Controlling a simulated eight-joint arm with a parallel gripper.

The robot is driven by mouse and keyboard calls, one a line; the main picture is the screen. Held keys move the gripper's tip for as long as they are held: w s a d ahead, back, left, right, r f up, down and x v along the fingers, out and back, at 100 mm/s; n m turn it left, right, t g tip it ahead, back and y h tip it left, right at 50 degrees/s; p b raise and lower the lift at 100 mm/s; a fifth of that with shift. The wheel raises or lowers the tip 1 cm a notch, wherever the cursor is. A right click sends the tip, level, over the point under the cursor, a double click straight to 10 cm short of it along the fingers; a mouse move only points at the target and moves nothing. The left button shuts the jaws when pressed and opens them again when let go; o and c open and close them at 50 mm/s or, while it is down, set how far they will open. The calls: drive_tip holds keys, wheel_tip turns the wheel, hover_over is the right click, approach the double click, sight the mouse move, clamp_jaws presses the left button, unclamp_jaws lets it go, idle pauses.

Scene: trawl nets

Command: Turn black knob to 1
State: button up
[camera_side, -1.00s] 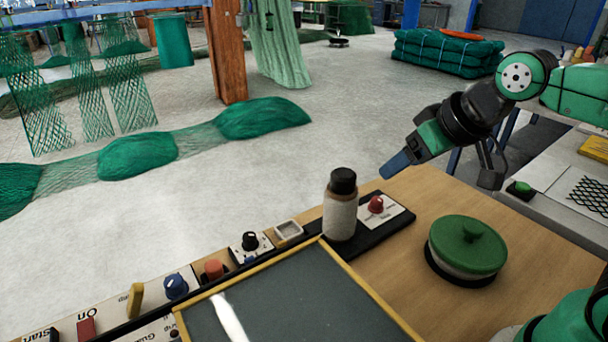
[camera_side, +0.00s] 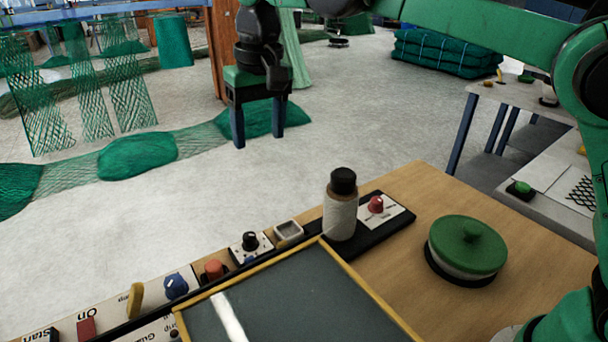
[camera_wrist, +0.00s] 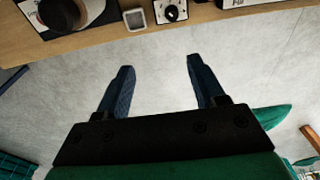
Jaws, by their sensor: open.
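The black knob (camera_side: 250,241) sits on a small white dial plate (camera_side: 240,254) on the panel row along the table edge. It also shows at the top of the wrist view (camera_wrist: 172,13). Its scale marks are too small to read, and I cannot tell its setting. My gripper (camera_side: 258,141) is open and empty, pointing down, with two dark blue fingers apart. In the side view it appears above and beyond the knob, apart from it. In the wrist view my fingertips (camera_wrist: 160,65) show with pale floor between them and the knob above them in the picture.
A dark-capped white bottle (camera_side: 341,205) stands right of the knob, beside a red knob (camera_side: 376,204). A small square socket (camera_side: 289,231) is between. A yellow-edged dark tray (camera_side: 300,300) is in front.

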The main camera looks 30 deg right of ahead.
sight(249, 235)
drive_tip(key=shift+g, duration=0.6)
drive_tip(key=a+f, duration=0.1)
drive_tip(key=f, duration=0.5)
drive_tip(key=a+f, duration=0.1)
drive_tip(key=f, duration=0.5)
drive_tip(key=w+a+f, duration=0.1)
drive_tip(key=f, duration=0.5)
drive_tip(key=shift+a+f, duration=0.15)
drive_tip(key=shift+f, duration=0.2)
clamp_jaws()
